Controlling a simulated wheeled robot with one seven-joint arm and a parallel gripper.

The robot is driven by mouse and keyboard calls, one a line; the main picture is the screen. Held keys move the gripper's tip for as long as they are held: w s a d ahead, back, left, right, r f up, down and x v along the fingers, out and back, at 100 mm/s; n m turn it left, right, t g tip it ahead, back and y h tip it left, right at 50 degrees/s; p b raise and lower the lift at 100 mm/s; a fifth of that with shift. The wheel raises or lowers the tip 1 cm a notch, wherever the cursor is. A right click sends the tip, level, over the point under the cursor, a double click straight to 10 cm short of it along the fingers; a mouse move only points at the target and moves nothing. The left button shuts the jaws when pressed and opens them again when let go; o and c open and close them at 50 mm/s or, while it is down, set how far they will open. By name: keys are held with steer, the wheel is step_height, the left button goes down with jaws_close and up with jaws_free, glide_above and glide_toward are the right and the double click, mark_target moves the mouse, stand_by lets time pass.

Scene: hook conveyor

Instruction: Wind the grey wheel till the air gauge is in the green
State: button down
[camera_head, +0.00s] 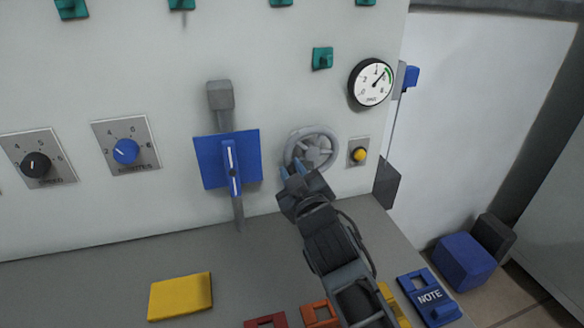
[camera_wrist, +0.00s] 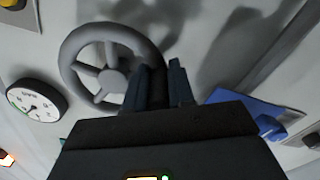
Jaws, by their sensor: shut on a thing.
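The grey wheel (camera_head: 313,152) is a spoked handwheel on the pale panel, right of the blue plate. My gripper (camera_head: 292,170) is shut on the lower left of its rim in the head view. In the wrist view the wheel (camera_wrist: 112,80) shows its spokes and hub, with my fingers (camera_wrist: 165,85) at its rim. The fingers hide that part of the rim. The round air gauge (camera_head: 371,82) is above and right of the wheel. Its needle points up and right, close to the start of the green band; I cannot tell whether it is inside. The gauge also shows in the wrist view (camera_wrist: 36,100).
A yellow button (camera_head: 359,154) sits close right of the wheel. A blue plate with a lever (camera_head: 228,160) is on its left. Blue (camera_head: 126,151) and black (camera_head: 36,165) knobs are farther left. A yellow block (camera_head: 180,296) and a blue NOTE piece (camera_head: 429,297) lie on the bench.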

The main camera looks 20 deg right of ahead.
steer(key=shift+a+f+n, duration=0.1)
steer(key=shift+f+n, duration=0.05)
steer(key=shift+n, duration=0.15)
steer(key=c, duration=1)
jaws_free()
steer(key=shift+s+b, duration=0.4)
steer(key=shift+s, duration=3.55)
